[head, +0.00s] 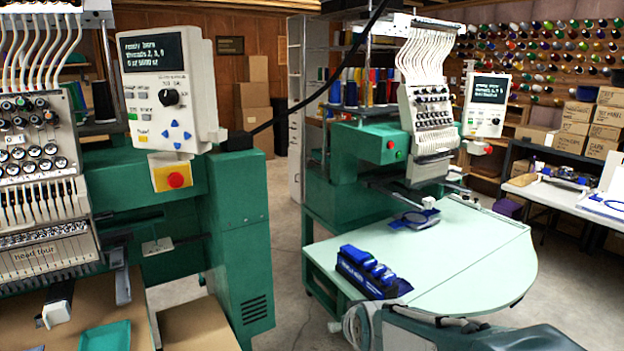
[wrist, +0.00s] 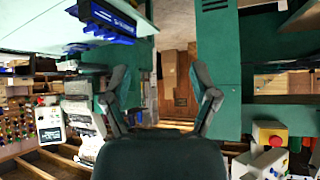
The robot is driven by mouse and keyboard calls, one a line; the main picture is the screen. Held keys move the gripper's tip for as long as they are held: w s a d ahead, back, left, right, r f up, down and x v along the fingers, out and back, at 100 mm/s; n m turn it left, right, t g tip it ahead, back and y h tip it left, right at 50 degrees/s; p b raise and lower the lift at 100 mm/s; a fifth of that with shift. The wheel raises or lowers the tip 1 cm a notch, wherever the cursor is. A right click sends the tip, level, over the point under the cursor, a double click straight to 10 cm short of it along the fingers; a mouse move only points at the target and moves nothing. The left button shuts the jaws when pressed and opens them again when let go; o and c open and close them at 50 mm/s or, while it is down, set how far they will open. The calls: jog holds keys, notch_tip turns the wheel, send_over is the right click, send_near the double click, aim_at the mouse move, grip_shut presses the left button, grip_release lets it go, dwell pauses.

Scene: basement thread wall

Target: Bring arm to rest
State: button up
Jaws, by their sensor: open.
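My gripper (wrist: 160,78) shows in the wrist view, where the picture is upside down. Its two dark fingers stand wide apart with nothing between them. Through the gap I see the floor and a wooden wall with boxes far off. The fingers touch nothing that I can make out. In the head view, part of my own grey-green arm lies low along the bottom edge, right of centre, in front of the pale table (head: 470,262). The fingers cannot be made out in the head view.
A green embroidery machine (head: 240,245) with a control panel (head: 160,85) stands close on the left. Another machine (head: 345,180) stands behind the pale table. A blue rack (head: 368,272) sits on that table's near left edge. Bare floor (head: 285,235) lies between the machines.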

jog(key=s+d+r+g, duration=0.1)
jog(key=s+d, duration=0.1)
jog(key=s, duration=0.5)
jog(key=s+d+r+m+g+h, duration=0.1)
jog(key=s+d+r, duration=0.1)
jog(key=s, duration=0.6)
jog(key=s+d+r+m+g, duration=0.1)
jog(key=s+d+r, duration=0.1)
jog(key=s+d, duration=0.2)
jog(key=s, duration=0.3)
jog(key=shift+s+d+h, duration=0.15)
jog(key=shift+s+h, duration=0.05)
jog(key=shift+h, duration=0.2)
